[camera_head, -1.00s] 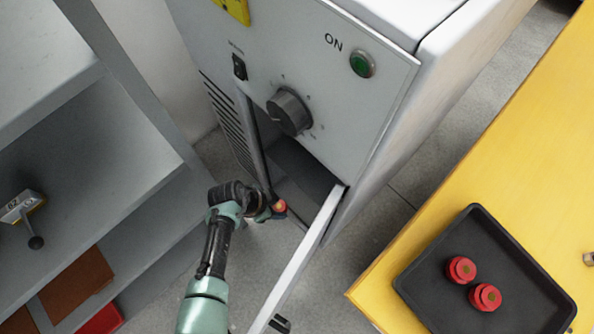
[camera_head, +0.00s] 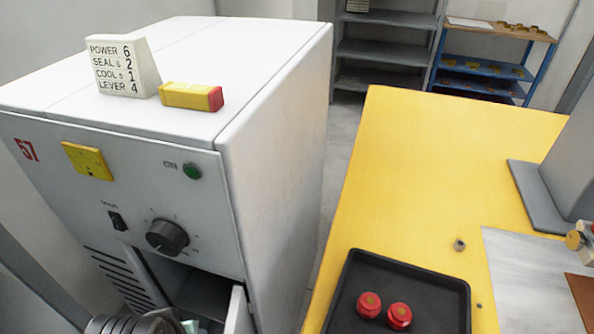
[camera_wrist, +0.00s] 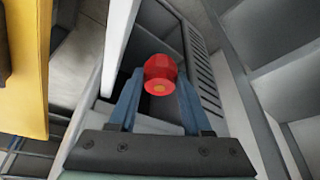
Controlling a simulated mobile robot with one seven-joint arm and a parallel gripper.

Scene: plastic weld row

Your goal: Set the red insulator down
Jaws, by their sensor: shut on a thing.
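In the wrist view, my gripper (camera_wrist: 158,100) is shut on a red insulator (camera_wrist: 160,72), a small round red piece with an orange-brown spot on its end. The insulator is held between the two blue fingertips, in front of the grey cabinet's open door area. Two more red insulators, one on the left (camera_head: 369,305) and one on the right (camera_head: 399,316), stand in the black tray (camera_head: 447,290) on the yellow table. In the head view my gripper and the held insulator are out of sight; only part of my arm shows at the lower left.
The grey cabinet (camera_head: 275,150) stands left of the yellow table (camera_head: 430,150), its lower front door (camera_head: 238,308) open. A white settings block (camera_head: 123,66) and a yellow-red block (camera_head: 190,96) sit on top. The table's middle is clear. Shelves (camera_head: 388,50) stand behind.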

